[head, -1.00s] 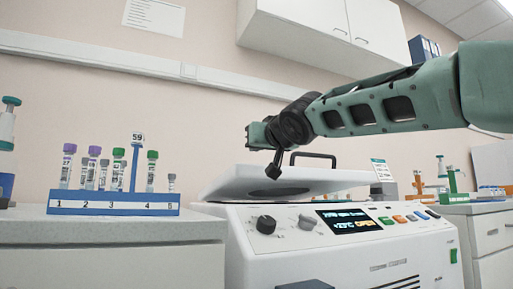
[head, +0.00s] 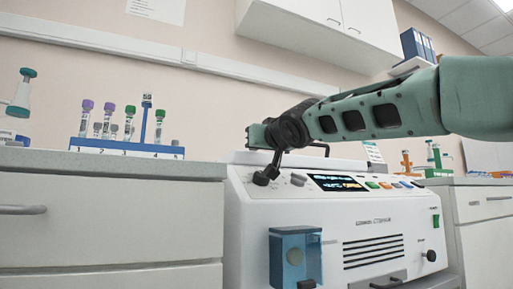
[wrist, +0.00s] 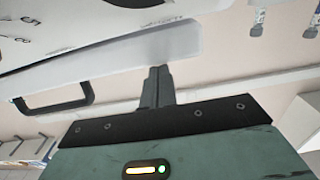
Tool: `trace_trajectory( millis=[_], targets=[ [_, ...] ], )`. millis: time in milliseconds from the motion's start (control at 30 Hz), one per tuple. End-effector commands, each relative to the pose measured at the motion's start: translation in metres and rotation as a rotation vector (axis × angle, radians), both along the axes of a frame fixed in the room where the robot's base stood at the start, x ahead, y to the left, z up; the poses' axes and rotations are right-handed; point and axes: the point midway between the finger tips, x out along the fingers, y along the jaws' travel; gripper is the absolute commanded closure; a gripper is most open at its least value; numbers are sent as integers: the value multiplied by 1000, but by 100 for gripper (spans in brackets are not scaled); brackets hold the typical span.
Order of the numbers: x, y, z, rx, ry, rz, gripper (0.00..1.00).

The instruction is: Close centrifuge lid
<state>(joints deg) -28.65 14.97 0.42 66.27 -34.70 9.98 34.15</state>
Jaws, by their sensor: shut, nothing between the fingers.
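The centrifuge (head: 375,225) is a white box with a control panel on top of its front. Its white lid (head: 243,158) shows as a thin, nearly level slab behind the panel, partly hidden by my arm. I cannot tell whether it is fully seated. The lid's dark handle (head: 318,147) stands on top. In the wrist view the lid (wrist: 110,65) and handle (wrist: 55,105) are large and tilted. My gripper (wrist: 157,72) is shut and empty, its fingertips at the lid's edge; contact is unclear.
A blue tube rack (head: 125,148) with several capped tubes stands on the left counter (head: 110,167). A lit display (head: 340,183) and coloured buttons sit on the panel. A blue box (head: 295,258) is at the centrifuge's front. Orange and green labware (head: 432,157) stands at the right.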

Motion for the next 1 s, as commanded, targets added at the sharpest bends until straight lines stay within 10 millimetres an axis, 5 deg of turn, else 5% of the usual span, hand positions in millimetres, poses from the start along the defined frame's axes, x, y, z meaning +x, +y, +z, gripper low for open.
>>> trace_trajectory(
  millis=[33, 367, 567, 867, 1000],
  targets=[
    [6, 4, -26, -20, 46, -6, 100],
    [6, 5, -26, -18, 47, -3, 100],
    [6, 4, -10, -15, 39, -2, 100],
    [8, -3, 41, -2, 7, -1, 100],
    [-13, -11, 28, 0, 1, 2, 100]
  ],
)
